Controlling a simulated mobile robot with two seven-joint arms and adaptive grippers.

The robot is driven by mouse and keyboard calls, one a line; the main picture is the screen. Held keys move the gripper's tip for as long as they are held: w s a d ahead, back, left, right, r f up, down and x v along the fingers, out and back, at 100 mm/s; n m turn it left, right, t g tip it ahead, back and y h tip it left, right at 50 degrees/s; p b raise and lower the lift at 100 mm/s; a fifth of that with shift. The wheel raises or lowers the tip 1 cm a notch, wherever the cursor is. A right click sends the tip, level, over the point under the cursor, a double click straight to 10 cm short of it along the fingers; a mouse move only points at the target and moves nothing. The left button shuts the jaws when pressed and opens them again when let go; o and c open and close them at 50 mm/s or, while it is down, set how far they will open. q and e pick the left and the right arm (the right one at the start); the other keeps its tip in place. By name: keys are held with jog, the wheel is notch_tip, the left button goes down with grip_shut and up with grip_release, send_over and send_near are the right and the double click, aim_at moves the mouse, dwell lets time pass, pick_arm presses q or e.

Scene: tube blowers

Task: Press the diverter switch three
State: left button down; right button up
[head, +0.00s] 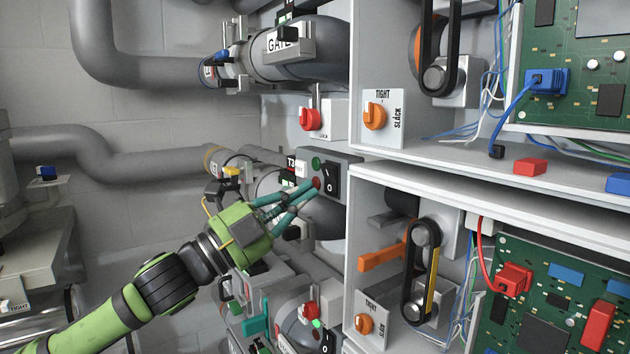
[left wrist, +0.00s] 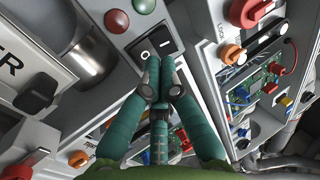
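The black rocker switch (head: 331,182) sits on a grey box beside a sign that seems to read T3. In the left wrist view the switch (left wrist: 156,46) shows its O and I marks. A green light (head: 317,162) and a red light (head: 317,183) are beside it. My left gripper (head: 307,191) has its teal fingers drawn together, with nothing seen between them. In the left wrist view its fingertips (left wrist: 158,68) are right at the switch's near edge; I cannot tell whether they touch. My right gripper is not in view.
Another black switch (head: 328,342) with a lit green lamp is lower down. Grey cabinets with belts, circuit boards and orange TIGHT/SLACK knobs (head: 375,116) stand close on the right. A red knob (head: 310,119) is above the switch box. Large grey pipes (head: 110,165) run behind my arm.

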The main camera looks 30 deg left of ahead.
aim_at(329, 176)
pick_arm(q)
jog(key=shift+p+x, duration=0.8)
jog(key=shift+x, duration=0.25)
jog(key=shift+w+d+r+p, duration=0.2)
jog(key=shift+w+p, duration=0.1)
jog(key=shift+w, duration=0.1)
